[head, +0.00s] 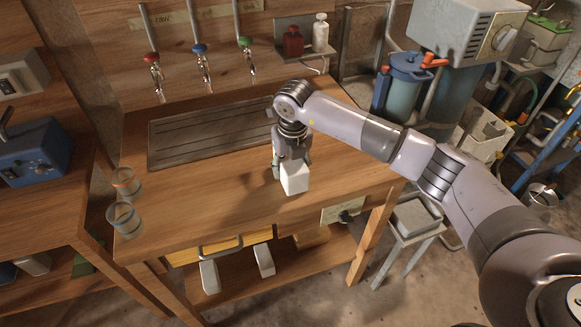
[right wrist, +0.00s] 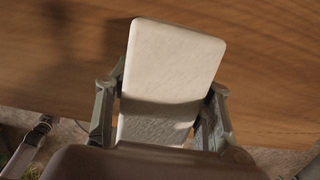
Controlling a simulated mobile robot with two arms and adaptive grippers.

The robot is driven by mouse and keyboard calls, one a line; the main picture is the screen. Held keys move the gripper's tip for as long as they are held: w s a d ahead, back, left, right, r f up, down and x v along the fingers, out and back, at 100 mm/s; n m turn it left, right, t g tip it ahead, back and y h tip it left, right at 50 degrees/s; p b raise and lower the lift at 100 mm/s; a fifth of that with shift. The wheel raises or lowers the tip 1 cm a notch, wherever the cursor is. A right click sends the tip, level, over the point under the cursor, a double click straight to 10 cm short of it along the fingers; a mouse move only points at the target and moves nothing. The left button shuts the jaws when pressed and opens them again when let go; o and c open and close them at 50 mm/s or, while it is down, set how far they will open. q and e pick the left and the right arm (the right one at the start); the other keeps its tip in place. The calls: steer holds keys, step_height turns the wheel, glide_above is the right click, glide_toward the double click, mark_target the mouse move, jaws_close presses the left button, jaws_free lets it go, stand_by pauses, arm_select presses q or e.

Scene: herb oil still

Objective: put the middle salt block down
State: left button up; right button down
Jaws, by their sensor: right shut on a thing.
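A white salt block (head: 294,177) is between the fingers of my right gripper (head: 291,163), near the front edge of the wooden table (head: 225,185). The gripper points down and is shut on the block. In the right wrist view the salt block (right wrist: 172,70) is pale and slab-shaped, with a finger of the right gripper (right wrist: 160,112) on each side of it. The table top lies behind it. I cannot tell whether the block touches the table.
A dark slatted drip tray (head: 165,158) is set in the table behind the gripper. Several taps (head: 202,66) hang above it. Two glasses (head: 124,218) stand at the table's left edge. The table top left of the block is clear. A shelf (head: 235,283) lies below.

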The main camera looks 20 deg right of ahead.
steer(key=shift+w+r, duration=0.1)
steer(key=shift+r, duration=0.05)
steer(key=shift+r, duration=0.1)
